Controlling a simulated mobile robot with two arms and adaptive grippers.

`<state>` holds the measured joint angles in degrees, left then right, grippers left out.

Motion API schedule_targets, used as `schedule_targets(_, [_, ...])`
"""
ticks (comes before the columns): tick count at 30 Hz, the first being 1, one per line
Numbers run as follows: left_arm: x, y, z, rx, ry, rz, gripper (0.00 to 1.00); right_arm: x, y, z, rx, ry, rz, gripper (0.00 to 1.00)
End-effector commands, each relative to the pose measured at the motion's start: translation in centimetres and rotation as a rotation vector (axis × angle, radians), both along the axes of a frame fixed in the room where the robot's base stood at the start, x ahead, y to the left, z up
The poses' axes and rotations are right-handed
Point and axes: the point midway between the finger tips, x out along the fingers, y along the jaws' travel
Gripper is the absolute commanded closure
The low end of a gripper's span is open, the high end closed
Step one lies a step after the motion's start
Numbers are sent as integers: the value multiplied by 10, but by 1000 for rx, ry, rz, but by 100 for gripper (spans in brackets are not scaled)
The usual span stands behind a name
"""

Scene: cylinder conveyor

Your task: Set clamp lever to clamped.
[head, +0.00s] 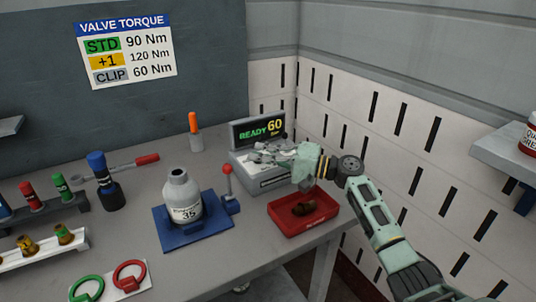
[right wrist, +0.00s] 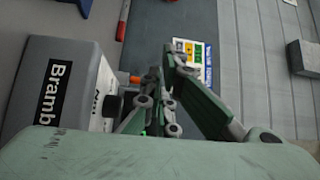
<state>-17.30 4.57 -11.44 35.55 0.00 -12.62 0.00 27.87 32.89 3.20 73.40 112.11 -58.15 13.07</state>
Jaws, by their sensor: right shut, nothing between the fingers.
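The clamp lever (head: 228,184) has a red ball knob on a thin stem and stands roughly upright, leaning slightly left, on a blue block at the right side of a blue base plate (head: 200,234). A grey cylinder (head: 182,196) marked 35 stands upright on that plate. My right gripper (head: 262,152) is shut and empty, over the grey display unit (head: 275,181) reading READY 60, apart from the lever and to its right. Its fingers also show in the right wrist view (right wrist: 160,98); the lever is not seen there. My left gripper is in neither view.
A red tray (head: 290,229) with brown pieces lies below my right wrist. Green and red rings (head: 129,275) lie in front. The slotted wall (head: 400,125) is at right.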

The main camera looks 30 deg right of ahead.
Motion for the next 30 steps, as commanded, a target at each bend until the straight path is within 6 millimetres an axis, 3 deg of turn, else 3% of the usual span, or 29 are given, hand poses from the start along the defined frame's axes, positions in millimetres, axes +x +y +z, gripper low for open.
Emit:
schedule_targets(8, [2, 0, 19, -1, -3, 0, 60, 38, 40, 6, 1, 0, 1, 100])
schedule_targets(18, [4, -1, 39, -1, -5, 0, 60, 6, 53, 2, -3, 1, 0, 100])
schedule_targets(30, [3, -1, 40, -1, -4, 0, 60, 1, 56, 0, -1, 0, 0, 100])
